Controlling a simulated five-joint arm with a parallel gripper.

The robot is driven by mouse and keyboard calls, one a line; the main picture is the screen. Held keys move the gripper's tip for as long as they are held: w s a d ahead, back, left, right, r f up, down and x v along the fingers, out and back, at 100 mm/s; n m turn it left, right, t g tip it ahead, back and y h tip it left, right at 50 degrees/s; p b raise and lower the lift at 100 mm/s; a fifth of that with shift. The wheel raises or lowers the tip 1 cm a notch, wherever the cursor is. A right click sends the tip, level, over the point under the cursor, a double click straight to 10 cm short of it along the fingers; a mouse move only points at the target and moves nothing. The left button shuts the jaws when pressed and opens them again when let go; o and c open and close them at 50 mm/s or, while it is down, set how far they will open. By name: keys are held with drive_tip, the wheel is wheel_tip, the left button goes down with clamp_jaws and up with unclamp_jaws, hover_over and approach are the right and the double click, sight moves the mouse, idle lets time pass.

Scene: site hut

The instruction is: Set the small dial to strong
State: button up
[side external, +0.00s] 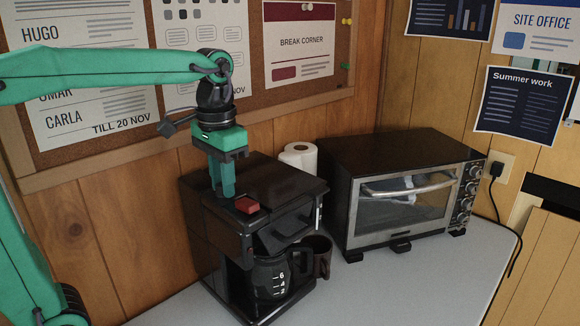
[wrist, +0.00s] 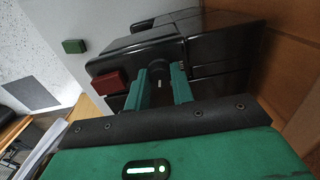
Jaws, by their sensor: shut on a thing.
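A black coffee maker (side external: 192,222) stands on the grey table under the board, with a glass carafe (side external: 270,279) in it. My gripper (side external: 222,190) points down at its top, beside a red block-like switch (side external: 246,205). In the wrist view, my gripper's green fingers (wrist: 160,72) are shut on a small dark round dial (wrist: 158,67) on the coffee maker's top (wrist: 115,62). The red switch (wrist: 110,82) is just left of the fingers there. The dial is hidden by my fingers in the side view. Its pointer and any strength marks cannot be read.
A black and silver toaster oven (side external: 405,190) stands to the right. A paper roll (side external: 298,157) and a dark mug (side external: 321,257) are between the two machines. The front table (side external: 430,290) is clear.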

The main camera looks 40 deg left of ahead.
drive_tip(key=shift+m, duration=1.3)
drive_tip(key=o, duration=1)
drive_tip(key=shift+r, duration=0.1)
drive_tip(key=shift+r, duration=3.85)
